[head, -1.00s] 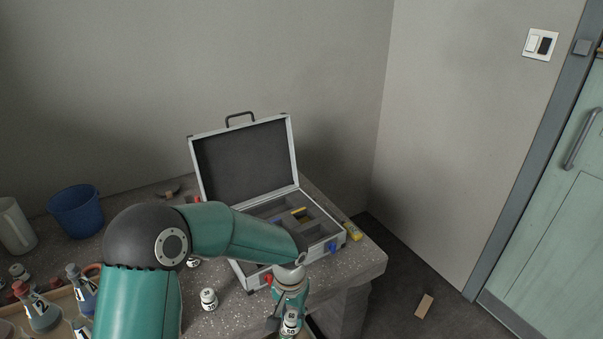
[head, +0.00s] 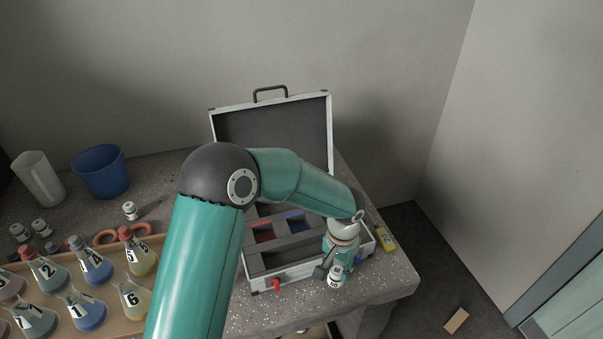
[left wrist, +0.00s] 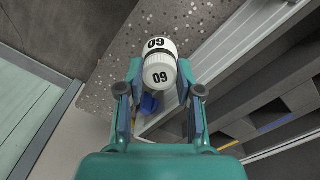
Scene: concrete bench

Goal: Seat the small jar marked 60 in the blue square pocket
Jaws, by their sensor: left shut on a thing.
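My left gripper (head: 335,270) is shut on the small white-capped jar (head: 335,281). In the left wrist view the jar (left wrist: 160,70) is between the fingers (left wrist: 158,92), its 60 mark upside down. It is held at the front right of the open case (head: 318,271). The case holds dark foam with pockets. The blue-marked pocket (head: 296,217) lies toward the back, beside a red-marked one (head: 263,234). A blue edge (left wrist: 272,125) also shows in the left wrist view. My arm hides the case's right part. My right gripper is not in view.
The case lid (head: 270,130) stands open at the back. A yellow item (head: 384,238) lies right of the case, near the bench edge. At left are a wooden tray (head: 112,318) of numbered flasks, several small jars, a blue bucket (head: 102,172) and a pitcher (head: 38,178).

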